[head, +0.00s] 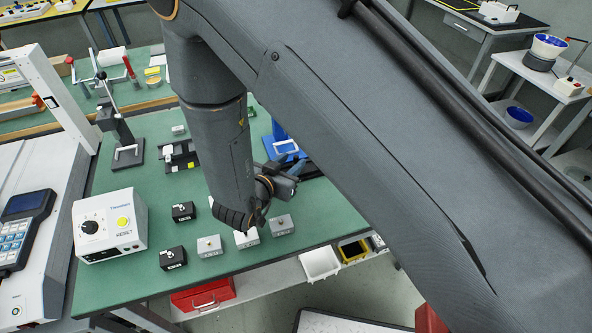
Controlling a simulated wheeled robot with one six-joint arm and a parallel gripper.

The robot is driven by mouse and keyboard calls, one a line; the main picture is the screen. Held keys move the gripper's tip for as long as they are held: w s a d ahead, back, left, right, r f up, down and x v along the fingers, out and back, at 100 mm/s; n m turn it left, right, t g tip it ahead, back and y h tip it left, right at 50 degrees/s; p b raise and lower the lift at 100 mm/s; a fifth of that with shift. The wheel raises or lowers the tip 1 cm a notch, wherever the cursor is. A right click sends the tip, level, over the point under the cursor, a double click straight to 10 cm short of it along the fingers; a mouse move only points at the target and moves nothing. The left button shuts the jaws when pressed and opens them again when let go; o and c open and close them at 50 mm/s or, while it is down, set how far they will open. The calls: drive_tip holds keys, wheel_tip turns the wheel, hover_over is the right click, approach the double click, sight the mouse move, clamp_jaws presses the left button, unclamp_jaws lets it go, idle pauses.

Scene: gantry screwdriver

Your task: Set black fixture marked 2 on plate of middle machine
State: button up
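Two small black fixtures stand on the green bench top: one at the back (184,211) and one in front (173,258). Both carry small white marks, too small to read surely, so I cannot tell which is marked 2. Three light grey fixtures stand to their right: left (209,246), middle (246,238) and right (281,225). My gripper (285,172) is partly hidden by my wrist, above the bench behind the grey fixtures; its fingers cannot be made out. A white gantry machine (65,100) stands at the left edge. I cannot tell which machine is the middle one.
Behind are a black stand (117,125), a black clamp device (179,156) and a blue device (280,142). A white bin (320,263) and a red toolbox (204,296) are below the front edge.

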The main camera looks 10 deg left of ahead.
sight(295, 159)
drive_tip(key=shift+p+x, duration=0.4)
drive_tip(key=shift+x, duration=1.35)
clamp_jaws()
